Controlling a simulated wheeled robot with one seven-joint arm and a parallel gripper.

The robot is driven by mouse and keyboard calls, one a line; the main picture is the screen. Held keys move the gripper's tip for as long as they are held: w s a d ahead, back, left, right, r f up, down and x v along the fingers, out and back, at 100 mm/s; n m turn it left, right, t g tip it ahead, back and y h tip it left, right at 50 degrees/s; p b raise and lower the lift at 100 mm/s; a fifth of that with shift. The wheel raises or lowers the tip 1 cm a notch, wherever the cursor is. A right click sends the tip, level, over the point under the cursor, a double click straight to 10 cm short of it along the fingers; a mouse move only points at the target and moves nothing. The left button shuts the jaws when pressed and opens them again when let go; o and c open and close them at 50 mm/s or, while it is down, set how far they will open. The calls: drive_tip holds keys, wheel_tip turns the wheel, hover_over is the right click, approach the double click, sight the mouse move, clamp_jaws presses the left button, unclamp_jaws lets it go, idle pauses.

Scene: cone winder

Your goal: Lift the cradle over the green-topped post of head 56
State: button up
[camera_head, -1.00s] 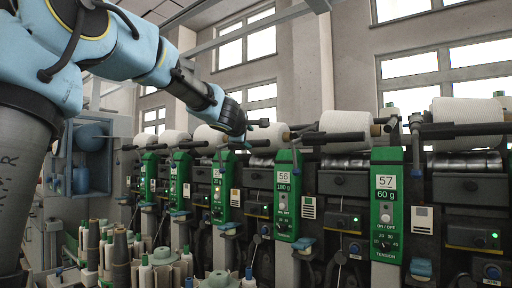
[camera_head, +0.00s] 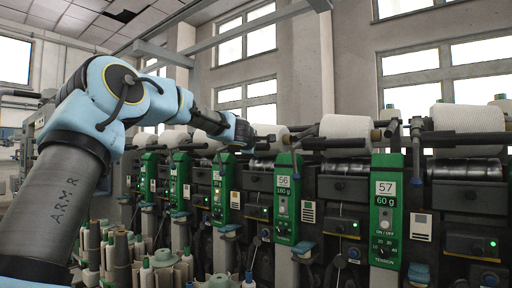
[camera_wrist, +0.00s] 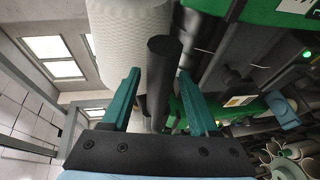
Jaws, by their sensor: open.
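The green post of head 56 (camera_head: 287,195) stands upright right of my gripper in the head view. My gripper (camera_head: 258,139) is at the height of the post tops, just left of that post; its fingers are hard to make out there. In the wrist view my gripper (camera_wrist: 165,95) is open, with teal fingers apart on either side of a dark round cradle bar (camera_wrist: 162,70). The bar shows between the fingers; I cannot tell whether it touches them. A white yarn package (camera_wrist: 130,40) is beside the bar. Which head this bar belongs to is not clear.
The head 57 post (camera_head: 385,205) and its white package (camera_head: 347,128) are to the right. More green posts (camera_head: 222,185) run leftward. Spools and cones (camera_head: 140,255) stand low in front. Space above the packages is open.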

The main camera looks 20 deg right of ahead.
clamp_jaws()
idle(0.5)
idle(0.9)
